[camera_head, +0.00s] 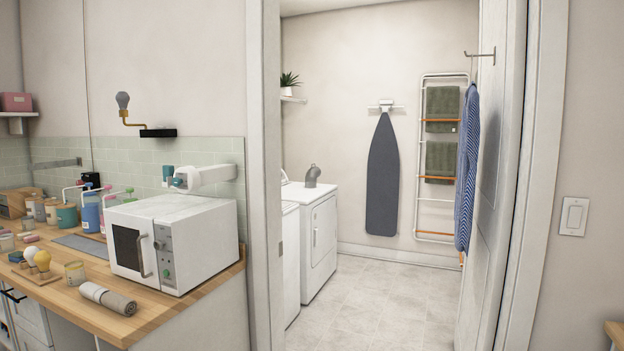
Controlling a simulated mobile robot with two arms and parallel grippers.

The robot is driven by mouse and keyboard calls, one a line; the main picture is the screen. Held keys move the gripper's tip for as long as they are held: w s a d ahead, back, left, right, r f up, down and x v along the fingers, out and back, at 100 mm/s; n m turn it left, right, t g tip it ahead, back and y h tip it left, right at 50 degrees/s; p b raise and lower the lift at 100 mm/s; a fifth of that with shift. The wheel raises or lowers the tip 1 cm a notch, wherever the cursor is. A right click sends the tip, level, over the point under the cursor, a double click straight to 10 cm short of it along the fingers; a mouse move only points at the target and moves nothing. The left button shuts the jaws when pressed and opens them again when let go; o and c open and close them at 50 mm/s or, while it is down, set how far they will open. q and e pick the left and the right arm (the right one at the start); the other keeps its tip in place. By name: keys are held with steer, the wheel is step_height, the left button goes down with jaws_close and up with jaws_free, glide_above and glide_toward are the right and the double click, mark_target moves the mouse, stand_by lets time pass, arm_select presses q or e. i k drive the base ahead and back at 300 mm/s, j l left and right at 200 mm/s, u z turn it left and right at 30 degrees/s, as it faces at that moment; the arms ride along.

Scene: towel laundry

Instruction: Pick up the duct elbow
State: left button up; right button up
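The duct elbow (312,175) is a small grey bent pipe. It stands on top of a white laundry machine (319,236) in the room beyond the doorway, with its bend at the top. It is far from me, and its finer details are too small to tell. Neither of my grippers is in view.
A doorway with an open white door (490,180) leads to a clear tiled floor (370,305). A blue garment (467,165) hangs by the door. At left, a wooden counter (205,288) holds a microwave (172,240) and several containers. An ironing board (382,180) hangs on the back wall.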

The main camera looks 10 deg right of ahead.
mark_target(313, 173)
steer(key=i+l+z, duration=0.1)
steer(key=i+z, duration=0.35)
steer(key=i, duration=2.7)
steer(key=i+z, duration=0.2)
steer(key=i, duration=0.85)
steer(key=i+j+z, duration=0.2)
steer(key=i, duration=0.85)
steer(key=i+u, duration=0.15)
steer(key=i, duration=0.35)
steer(key=i+l+u, duration=0.1)
steer(key=i, duration=0.35)
steer(key=i+l+u, duration=0.15)
steer(key=i, duration=0.35)
steer(key=i+l+u, duration=0.15)
steer(key=i, duration=0.3)
